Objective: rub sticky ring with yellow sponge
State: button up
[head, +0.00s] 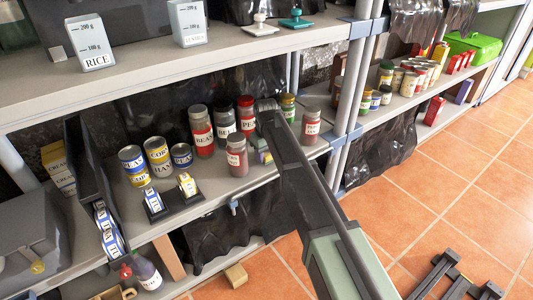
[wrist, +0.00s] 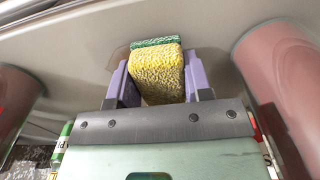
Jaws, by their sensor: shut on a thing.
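The yellow sponge (wrist: 157,76) with a green scouring layer is in the wrist view, held between the two purple fingers of my gripper (wrist: 160,88). Its green end is against or just above the grey shelf board (wrist: 60,75); I cannot tell which. A faint brownish patch (wrist: 119,58) shows on the board beside the sponge, perhaps part of the sticky ring; the sponge and fingers hide the rest. In the head view my arm reaches over the middle shelf among the jars and largely hides the gripper and sponge.
More jars (head: 201,131) stand behind, with cans (head: 158,155) further left. The upper shelf (head: 190,62) overhangs the back. The tiled floor in front is mostly free.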

jog(key=shift+s+a, duration=0.25)
jog(key=shift+a, duration=0.05)
notch_tip(320, 180, up, 8)
jog(key=p, duration=0.7)
jog(key=shift+f, duration=0.2)
jog(key=shift+w, duration=0.1)
